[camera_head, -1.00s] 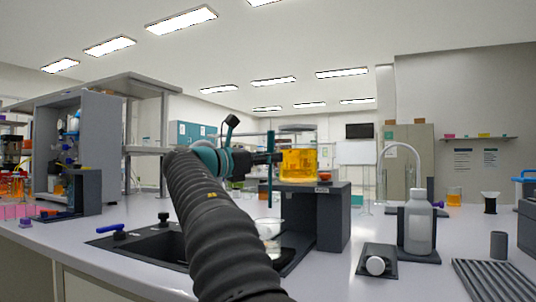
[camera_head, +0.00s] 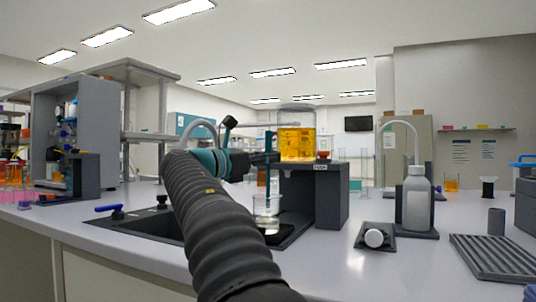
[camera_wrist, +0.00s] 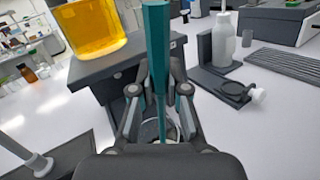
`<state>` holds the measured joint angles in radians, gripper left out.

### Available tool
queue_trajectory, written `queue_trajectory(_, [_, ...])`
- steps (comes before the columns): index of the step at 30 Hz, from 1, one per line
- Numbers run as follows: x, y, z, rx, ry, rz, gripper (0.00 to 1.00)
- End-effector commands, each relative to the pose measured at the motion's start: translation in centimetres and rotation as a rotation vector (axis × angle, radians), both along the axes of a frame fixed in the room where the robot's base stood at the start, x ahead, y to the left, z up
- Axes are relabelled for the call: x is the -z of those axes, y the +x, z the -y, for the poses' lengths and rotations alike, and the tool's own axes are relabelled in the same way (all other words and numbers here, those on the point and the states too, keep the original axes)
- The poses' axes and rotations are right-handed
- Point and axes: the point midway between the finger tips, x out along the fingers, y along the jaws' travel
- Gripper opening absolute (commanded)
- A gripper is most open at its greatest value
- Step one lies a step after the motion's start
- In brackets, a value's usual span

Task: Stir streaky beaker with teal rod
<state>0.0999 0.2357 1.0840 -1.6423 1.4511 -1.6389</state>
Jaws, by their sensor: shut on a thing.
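The teal rod (camera_wrist: 157,45) stands upright in my gripper (camera_wrist: 158,92), which is shut on it. In the head view the rod (camera_head: 268,152) runs down toward the clear beaker (camera_head: 266,214). That beaker holds pale, clear-looking liquid and stands at the foot of the dark stand. In the wrist view only part of a beaker rim (camera_wrist: 172,130) shows below my fingers, around the rod's lower part. My gripper is above the beaker. The rod's tip is hard to see, so I cannot tell how deep it reaches.
A dark stand (camera_head: 331,200) rises right beside the beaker, bearing an orange-filled vessel (camera_head: 297,143) close to my gripper. A black sink (camera_head: 150,226) lies left. A wash bottle (camera_head: 416,200), a small dark holder (camera_head: 375,238) and a ribbed rack (camera_head: 495,258) stand right.

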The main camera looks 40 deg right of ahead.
Motion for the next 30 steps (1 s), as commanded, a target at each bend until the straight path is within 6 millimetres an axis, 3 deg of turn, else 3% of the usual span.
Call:
queue_trajectory(18, [4.3,0.7,0.4,0.000,0.000,-0.001,0.00])
queue_trajectory(30, [5.5,1.0,0.5,0.000,0.000,0.000,0.00])
